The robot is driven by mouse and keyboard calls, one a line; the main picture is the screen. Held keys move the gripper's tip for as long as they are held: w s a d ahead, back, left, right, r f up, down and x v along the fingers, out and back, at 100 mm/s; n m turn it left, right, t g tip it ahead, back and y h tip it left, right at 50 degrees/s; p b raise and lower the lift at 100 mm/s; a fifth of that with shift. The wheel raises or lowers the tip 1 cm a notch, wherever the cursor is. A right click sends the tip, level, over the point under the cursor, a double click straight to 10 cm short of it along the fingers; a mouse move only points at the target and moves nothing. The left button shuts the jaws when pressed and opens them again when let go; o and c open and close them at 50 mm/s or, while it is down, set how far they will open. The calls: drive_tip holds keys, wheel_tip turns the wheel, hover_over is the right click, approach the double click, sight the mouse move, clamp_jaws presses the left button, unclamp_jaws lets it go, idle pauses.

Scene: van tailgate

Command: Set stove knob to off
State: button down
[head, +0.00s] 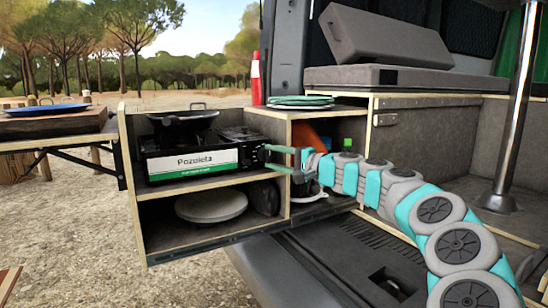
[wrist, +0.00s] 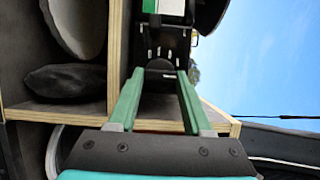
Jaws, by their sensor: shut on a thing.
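The camping stove (head: 200,160) sits on the upper shelf of the wooden pull-out unit. It has a black body and a white and green front panel. The dark knob (wrist: 160,69) is at the stove's right end. My gripper (head: 268,157) reaches it from the right, with its two green fingers on either side of the knob in the wrist view (wrist: 159,76). The jaws are shut on the knob. The fingers hide much of the knob in the head view, and I cannot tell its setting.
A black pan (head: 183,119) stands on the stove. A grey round lidlike object (head: 211,205) and a dark bundle (head: 264,198) lie on the shelf below. Wooden dividers frame the space around the gripper.

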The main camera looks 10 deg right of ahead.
drive_tip(key=shift+f, duration=0.1)
drive_tip(key=shift+c, duration=1.7)
unclamp_jaws()
drive_tip(key=shift+d, duration=0.15)
drive_tip(key=v, duration=0.7)
drive_tip(key=shift+s+d, duration=0.15)
drive_tip(key=shift+s, duration=0.15)
